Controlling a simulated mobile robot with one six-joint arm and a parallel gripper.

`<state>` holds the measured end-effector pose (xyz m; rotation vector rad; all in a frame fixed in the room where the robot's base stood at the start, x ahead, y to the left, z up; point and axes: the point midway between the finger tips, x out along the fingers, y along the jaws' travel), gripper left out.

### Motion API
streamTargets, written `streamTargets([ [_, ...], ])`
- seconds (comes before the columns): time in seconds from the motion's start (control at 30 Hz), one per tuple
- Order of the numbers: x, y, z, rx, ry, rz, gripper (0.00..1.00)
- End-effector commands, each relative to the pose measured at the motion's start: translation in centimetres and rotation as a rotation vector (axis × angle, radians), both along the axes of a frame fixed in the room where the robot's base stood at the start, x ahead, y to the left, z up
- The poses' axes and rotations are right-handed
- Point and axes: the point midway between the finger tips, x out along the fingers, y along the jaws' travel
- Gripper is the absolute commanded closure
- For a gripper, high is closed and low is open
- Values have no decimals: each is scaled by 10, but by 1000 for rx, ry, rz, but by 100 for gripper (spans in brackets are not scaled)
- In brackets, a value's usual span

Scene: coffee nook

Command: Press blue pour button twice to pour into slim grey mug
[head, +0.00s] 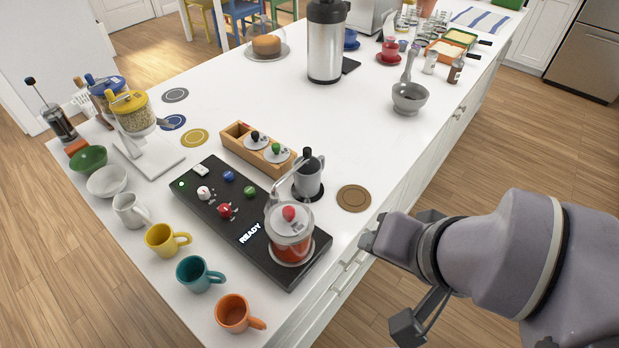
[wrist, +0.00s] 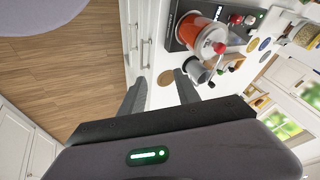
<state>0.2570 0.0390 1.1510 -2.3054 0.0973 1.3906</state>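The black brewing machine (head: 262,242) lies on the white counter with a lit READY display. The blue button (head: 229,176) is on its top panel, beside a green button (head: 249,190), a white knob (head: 204,193) and a red knob (head: 225,211). The slim grey mug (head: 309,178) stands upright on a dark round pad beside the machine, near the spout of the glass pot (head: 290,238); its contents cannot be seen. It also shows in the wrist view (wrist: 197,73). My gripper (head: 393,282) is open and empty, off the counter's right edge, away from the button. Its spread fingers show in the wrist view (wrist: 160,92).
A wooden box (head: 258,149) with small knobbed lids sits behind the machine. Yellow (head: 163,240), teal (head: 195,275) and orange (head: 235,313) mugs line the near left edge. A brown coaster (head: 353,198) lies right of the mug. The counter's middle is clear.

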Motion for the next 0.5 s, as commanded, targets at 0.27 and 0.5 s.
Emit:
streamTargets([
  [0.27,0,0,0,0,0,0,100],
  [0.5,0,0,0,0,0,0,100],
])
